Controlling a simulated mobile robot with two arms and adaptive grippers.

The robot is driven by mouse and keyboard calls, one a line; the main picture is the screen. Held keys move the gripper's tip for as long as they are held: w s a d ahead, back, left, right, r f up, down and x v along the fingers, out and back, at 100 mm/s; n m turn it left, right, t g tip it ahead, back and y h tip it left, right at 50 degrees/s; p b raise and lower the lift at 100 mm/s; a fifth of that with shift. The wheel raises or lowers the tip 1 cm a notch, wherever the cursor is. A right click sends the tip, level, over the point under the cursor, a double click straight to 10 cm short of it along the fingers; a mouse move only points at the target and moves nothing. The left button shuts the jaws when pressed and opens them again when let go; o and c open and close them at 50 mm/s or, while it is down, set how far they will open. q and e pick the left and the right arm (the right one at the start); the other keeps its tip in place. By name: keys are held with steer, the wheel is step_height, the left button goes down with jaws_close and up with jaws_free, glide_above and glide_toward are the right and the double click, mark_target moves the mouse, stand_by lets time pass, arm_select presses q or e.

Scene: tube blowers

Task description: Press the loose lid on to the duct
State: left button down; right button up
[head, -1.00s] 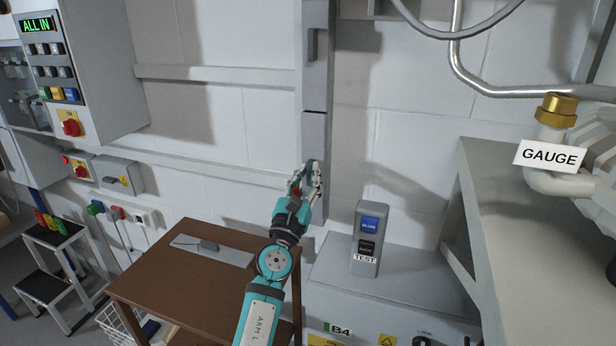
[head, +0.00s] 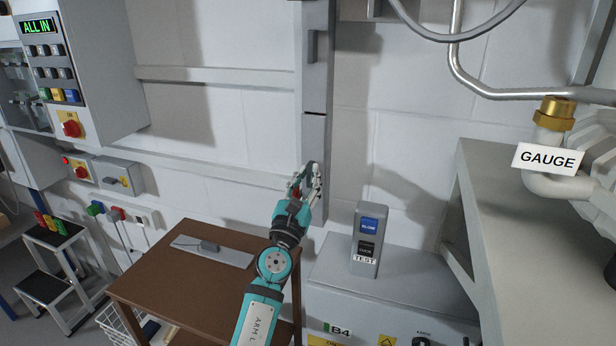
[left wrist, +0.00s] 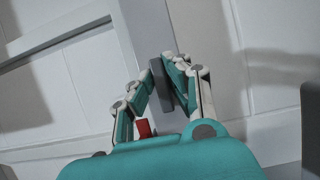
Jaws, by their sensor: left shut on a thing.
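A tall grey duct (head: 316,210) runs up the white wall. Its lower front is a grey lid (head: 315,137), with a thin dark seam where it meets the upper lid (head: 316,80). My left gripper (head: 308,177) is at the lower lid, shut on its grey handle. In the left wrist view the handle (left wrist: 159,84) stands between the fingers (left wrist: 159,88). The fingers hide part of the lid, and I cannot tell how flush it sits. A separate grey plate with a handle (head: 232,256) lies flat on the brown table. My right gripper is not in view.
A TEST box (head: 369,225) with blue and black buttons stands on a grey cabinet (head: 340,290), right of my left arm. The brown table (head: 160,285) is at left. A grey shelf (head: 490,200) and GAUGE pipework (head: 547,180) are at right.

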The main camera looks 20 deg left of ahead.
arm_select(q)
steer(key=shift+w, duration=0.3)
stand_by(0.6)
steer(key=c, duration=1.2)
jaws_free()
